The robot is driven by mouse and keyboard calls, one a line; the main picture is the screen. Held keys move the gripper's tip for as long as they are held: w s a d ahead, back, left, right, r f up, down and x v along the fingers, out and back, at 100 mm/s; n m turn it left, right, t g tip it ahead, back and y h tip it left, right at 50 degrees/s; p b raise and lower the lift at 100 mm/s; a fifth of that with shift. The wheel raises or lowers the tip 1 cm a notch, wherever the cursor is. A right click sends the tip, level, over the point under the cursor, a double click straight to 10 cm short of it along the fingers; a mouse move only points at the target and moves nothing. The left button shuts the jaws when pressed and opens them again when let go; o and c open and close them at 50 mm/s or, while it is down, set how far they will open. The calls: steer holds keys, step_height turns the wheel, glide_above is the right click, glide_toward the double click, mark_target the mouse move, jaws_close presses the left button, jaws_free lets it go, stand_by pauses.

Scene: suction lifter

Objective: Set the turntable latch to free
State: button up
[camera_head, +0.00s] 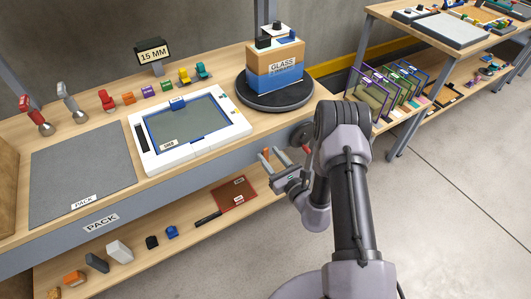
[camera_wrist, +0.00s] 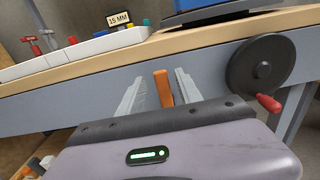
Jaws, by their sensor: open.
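The dark round turntable (camera_head: 252,97) sits on the bench's right end and carries a stacked box labelled GLASS (camera_head: 283,66). An orange upright piece (camera_wrist: 163,88), which looks like the latch lever, stands at the grey front face of the bench. It shows small in the head view (camera_head: 266,154). My gripper (camera_wrist: 158,82) is open, with one finger on each side of the orange piece. I see a gap on both sides and cannot tell whether either finger touches it. The lever's lower end is hidden behind my gripper body. I see no legible free marking.
A dark handwheel (camera_wrist: 255,62) with a red knob (camera_wrist: 269,103) is close to my gripper's right. The bench edge (camera_wrist: 105,67) runs just above my fingers. A lower shelf (camera_head: 130,256) with small parts lies below. The floor (camera_head: 450,190) at right is clear.

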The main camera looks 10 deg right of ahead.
mark_target(267, 151)
steer(key=shift+x, duration=1.7)
steer(key=shift+d, duration=0.15)
jaws_close()
